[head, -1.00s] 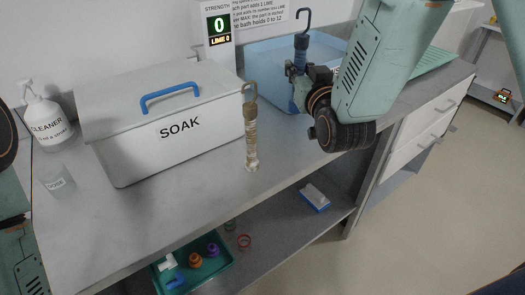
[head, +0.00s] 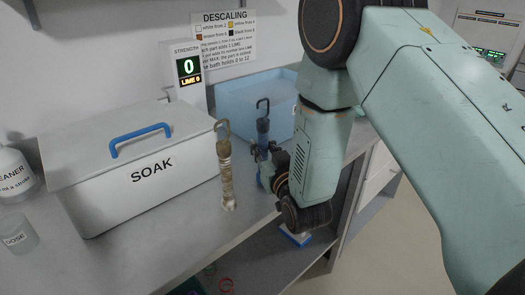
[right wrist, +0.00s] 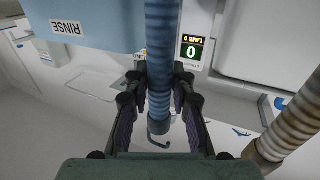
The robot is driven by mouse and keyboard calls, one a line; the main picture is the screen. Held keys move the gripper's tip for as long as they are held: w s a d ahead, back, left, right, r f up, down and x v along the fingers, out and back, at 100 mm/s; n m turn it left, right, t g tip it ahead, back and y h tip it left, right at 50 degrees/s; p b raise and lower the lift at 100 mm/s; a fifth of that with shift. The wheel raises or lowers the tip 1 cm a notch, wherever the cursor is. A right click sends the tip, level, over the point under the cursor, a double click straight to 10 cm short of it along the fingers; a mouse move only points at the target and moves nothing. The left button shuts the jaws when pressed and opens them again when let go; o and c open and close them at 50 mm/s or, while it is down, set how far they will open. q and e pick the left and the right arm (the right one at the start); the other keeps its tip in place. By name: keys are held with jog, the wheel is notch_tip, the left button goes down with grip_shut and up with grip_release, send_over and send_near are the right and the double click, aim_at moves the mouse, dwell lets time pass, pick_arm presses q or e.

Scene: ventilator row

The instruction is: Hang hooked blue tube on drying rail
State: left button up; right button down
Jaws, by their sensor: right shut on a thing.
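The hooked blue tube (head: 263,128) stands upright with its dark hook at the top, just right of a beige-brown hooked tube. My right gripper (head: 268,172) is shut on the blue tube below the hook and holds it near the counter's front edge. In the right wrist view the blue tube (right wrist: 160,62) runs between my right fingers (right wrist: 158,98), its hook toward the bottom of the picture. I cannot make out the drying rail. My left gripper is out of view.
The beige-brown tube (head: 226,172) stands on the counter (head: 150,255) close beside my right gripper. A white SOAK box (head: 185,185) with a blue handle is to the left. A light blue RINSE bin (head: 235,97) is behind. A display (head: 187,72) reads 0.

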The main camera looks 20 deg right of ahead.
jog(key=shift+w+d+f, duration=0.1)
jog(key=shift+f, duration=0.25)
jog(key=shift+d, duration=0.35)
jog(key=shift+a+f, duration=0.1)
jog(key=shift+a, duration=0.05)
jog(key=c, duration=1.4)
grip_release()
jog(key=shift+a, duration=0.2)
jog(key=shift+o, duration=1.3)
jog(key=shift+d+f, duration=0.1)
jog(key=shift+d, duration=0.2)
jog(key=shift+a, duration=0.15)
